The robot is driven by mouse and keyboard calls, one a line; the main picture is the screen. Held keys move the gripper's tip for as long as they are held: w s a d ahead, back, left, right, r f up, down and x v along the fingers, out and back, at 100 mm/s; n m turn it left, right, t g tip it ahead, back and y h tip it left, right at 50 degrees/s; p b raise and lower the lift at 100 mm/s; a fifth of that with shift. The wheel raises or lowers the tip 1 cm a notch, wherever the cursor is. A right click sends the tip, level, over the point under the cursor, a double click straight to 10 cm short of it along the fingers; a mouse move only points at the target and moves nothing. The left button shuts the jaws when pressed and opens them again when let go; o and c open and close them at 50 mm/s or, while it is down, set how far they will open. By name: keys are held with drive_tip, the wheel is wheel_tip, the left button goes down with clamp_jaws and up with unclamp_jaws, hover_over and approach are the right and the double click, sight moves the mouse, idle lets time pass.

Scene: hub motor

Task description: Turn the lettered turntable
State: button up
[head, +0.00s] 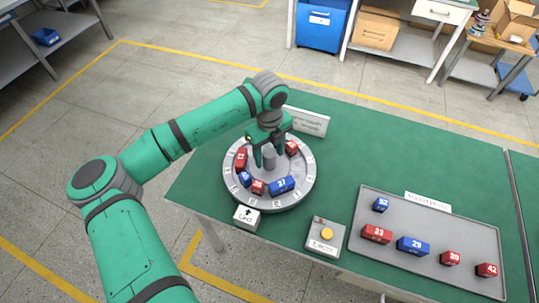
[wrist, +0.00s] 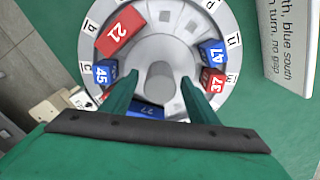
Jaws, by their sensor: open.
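The grey round turntable (head: 281,203) stands on the green table, with white letter tags around its rim. Red and blue numbered blocks sit on it, among them a red 21 (wrist: 119,30), a blue 45 (wrist: 103,72), a blue 47 (wrist: 212,52) and a red 37 (wrist: 214,80). A grey central knob (head: 269,157) rises from its middle. In the wrist view the knob (wrist: 160,78) shows just beyond and between my fingertips. My gripper (head: 269,163) is open above the turntable's middle, pointing down. I cannot tell whether a finger touches the knob. My palm hides the turntable's near part.
A white arrow block (head: 246,217) and a box with a yellow button (head: 326,236) stand at the table's front. A grey tray (head: 440,222) with several numbered blocks lies at right. A sign (head: 308,121) stands behind the turntable. Table beyond the tray is clear.

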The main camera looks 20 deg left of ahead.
drive_tip(key=shift+f, duration=0.45)
clamp_jaws()
